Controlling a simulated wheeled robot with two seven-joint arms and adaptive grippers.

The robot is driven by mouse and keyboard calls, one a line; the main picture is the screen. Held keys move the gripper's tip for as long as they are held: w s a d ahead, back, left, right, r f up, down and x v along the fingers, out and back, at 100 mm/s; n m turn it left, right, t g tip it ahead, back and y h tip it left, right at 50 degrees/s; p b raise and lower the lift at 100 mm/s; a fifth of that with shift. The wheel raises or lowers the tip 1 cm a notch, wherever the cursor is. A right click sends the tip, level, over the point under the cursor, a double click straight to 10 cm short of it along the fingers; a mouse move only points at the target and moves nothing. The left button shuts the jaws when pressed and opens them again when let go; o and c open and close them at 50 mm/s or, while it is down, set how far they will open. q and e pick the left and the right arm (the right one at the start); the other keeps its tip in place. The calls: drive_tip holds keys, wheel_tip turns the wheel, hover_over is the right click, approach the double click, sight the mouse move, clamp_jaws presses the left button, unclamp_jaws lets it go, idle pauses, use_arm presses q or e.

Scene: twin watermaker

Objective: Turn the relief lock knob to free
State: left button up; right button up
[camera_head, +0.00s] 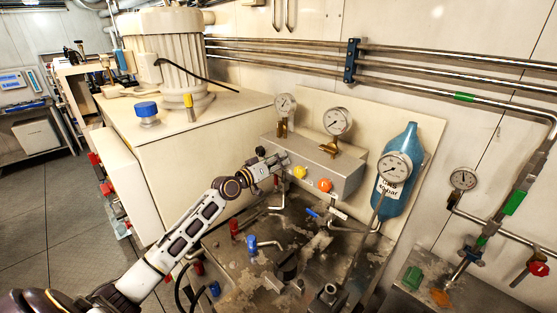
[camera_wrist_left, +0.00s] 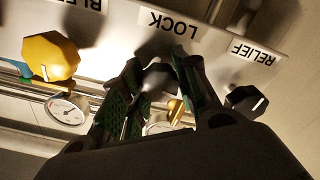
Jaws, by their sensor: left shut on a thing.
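The relief lock knob (camera_wrist_left: 157,78) is a dark knob under the LOCK label in the left wrist view, where the panel shows upside down. My left gripper (camera_wrist_left: 160,88) has its green-padded fingers on both sides of this knob and is shut on it. In the head view my left gripper (camera_head: 273,166) is at the left end of the grey valve box (camera_head: 326,170) and hides the knob. The knob's pointer and any free mark are not readable. My right gripper is not in view.
A black knob (camera_wrist_left: 246,102) under the RELIEF label sits close beside one finger. A yellow knob (camera_wrist_left: 50,57) is on the other side. In the head view an orange knob (camera_head: 324,185) is farther right. Gauges (camera_head: 337,121) stand on the box, and a blue bottle (camera_head: 407,150) is right of it.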

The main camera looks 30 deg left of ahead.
use_arm(q)
drive_tip(key=shift+n+p, duration=0.3)
drive_tip(key=shift+n, duration=0.9)
drive_tip(key=o, duration=1)
drive_tip(key=shift+o, duration=0.2)
drive_tip(key=v, duration=1.2)
idle(0.4)
drive_tip(key=shift+a+f, duration=0.1)
